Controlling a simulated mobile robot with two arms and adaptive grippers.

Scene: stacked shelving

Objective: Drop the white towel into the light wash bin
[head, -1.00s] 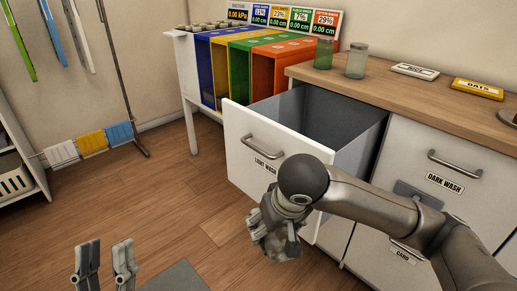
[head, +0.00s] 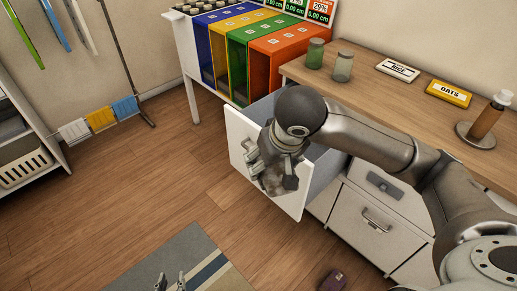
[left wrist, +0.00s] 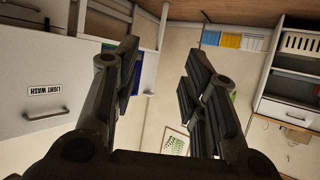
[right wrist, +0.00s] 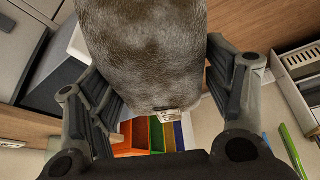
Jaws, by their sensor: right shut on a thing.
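My right gripper (head: 272,170) is shut on a fuzzy, towel-like thing (right wrist: 145,50) with a small pale tag. It looks grey-brown rather than clean white, and it fills the space between the fingers in the right wrist view. In the head view this gripper overlaps the white front (head: 290,190) of the pulled-out light wash bin. The arm covers much of the bin's opening, and how far the gripper is from the front is unclear. The bin's label (left wrist: 45,90) reads in the left wrist view. My left gripper (head: 170,283) is open and empty, low over the floor side.
The wooden counter (head: 400,98) holds jars, a rice block, an oats block (head: 450,93) and a pump bottle (head: 487,115). Coloured bins (head: 230,60) stand behind the drawer. White, yellow and blue cloths (head: 100,118) hang at left. The floor (head: 130,190) at left is clear.

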